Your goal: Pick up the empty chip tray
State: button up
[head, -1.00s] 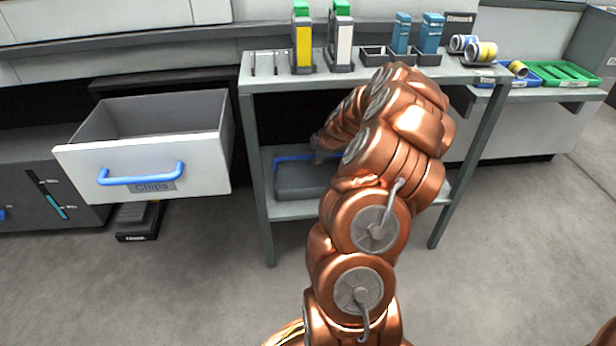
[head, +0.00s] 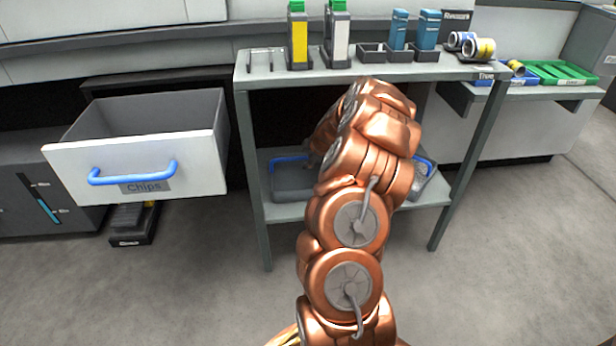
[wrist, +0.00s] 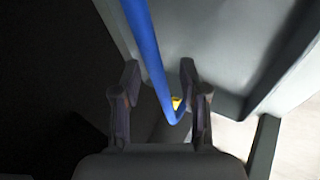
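A grey tray (head: 293,182) with a blue handle (head: 290,159) sits on the lower shelf of the bench. A second blue handle (head: 426,162) shows to the right of my arm, beside a light grey, patchy surface; I cannot tell if it belongs to the same tray or what lies inside. My arm hides the middle. In the wrist view, my gripper (wrist: 160,82) is open, with a blue bar (wrist: 148,50) running between its two fingers. The fingers look apart from the bar. My gripper is mostly hidden behind my arm in the head view.
An open, empty-looking drawer labelled Chips (head: 135,168) juts out at left. The bench top (head: 270,68) carries bottles, blue boxes and rolls. Bench legs (head: 257,215) flank the shelf. Green bins (head: 562,73) stand at right. The front floor is clear.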

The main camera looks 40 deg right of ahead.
grip_shut()
dwell(0.3)
dwell(0.5)
